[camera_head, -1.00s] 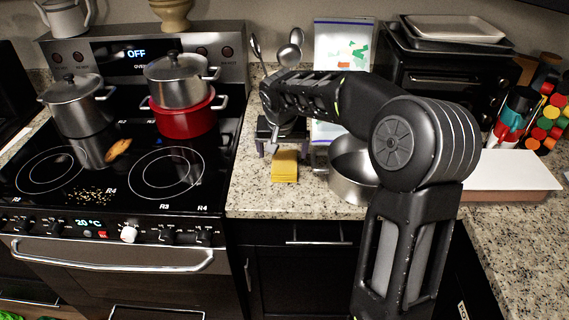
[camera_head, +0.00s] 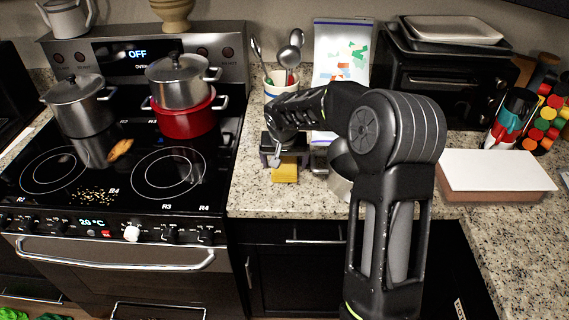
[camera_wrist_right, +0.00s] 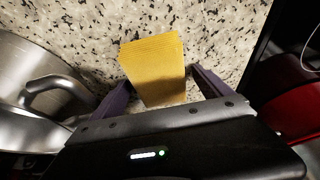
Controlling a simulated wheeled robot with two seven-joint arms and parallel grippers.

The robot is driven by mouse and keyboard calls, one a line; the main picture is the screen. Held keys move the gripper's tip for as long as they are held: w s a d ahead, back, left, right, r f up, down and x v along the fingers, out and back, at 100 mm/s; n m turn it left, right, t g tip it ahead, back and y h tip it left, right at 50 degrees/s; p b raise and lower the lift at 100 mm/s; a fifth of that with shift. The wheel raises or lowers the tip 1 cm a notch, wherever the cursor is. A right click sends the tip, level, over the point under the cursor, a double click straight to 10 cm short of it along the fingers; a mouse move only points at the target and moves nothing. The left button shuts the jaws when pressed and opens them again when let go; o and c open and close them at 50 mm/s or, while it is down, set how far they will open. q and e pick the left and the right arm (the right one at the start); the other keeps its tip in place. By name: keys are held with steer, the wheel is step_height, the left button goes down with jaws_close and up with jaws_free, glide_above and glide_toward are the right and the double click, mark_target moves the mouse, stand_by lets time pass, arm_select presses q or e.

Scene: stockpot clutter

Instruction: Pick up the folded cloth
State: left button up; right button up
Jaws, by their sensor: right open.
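The folded cloth (camera_head: 285,173) is a yellow block on the speckled counter, right of the stove. It also shows in the right wrist view (camera_wrist_right: 154,62), its near end lying between the two purple fingers. My right gripper (camera_head: 285,158) is open just above and behind the cloth in the head view. In the wrist view the right gripper (camera_wrist_right: 164,88) has one finger on each side of the cloth, with a gap on each side. Part of the cloth is hidden by the gripper body. My left gripper is not in view.
A steel pot (camera_head: 342,160) stands close right of the cloth, partly hidden by my arm; it also shows in the wrist view (camera_wrist_right: 38,85). The stove (camera_head: 110,165) with a red pot (camera_head: 183,119) is to the left. A white-topped box (camera_head: 497,170) lies right.

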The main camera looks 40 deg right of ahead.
mark_target(284, 160)
steer(key=shift+f, duration=0.1)
stand_by(0.8)
steer(key=c, duration=1.6)
steer(key=shift+r, duration=0.45)
step_height(284, 160, up, 10)
steer(key=shift+f+b, duration=0.25)
steer(key=shift+b, duration=0.6)
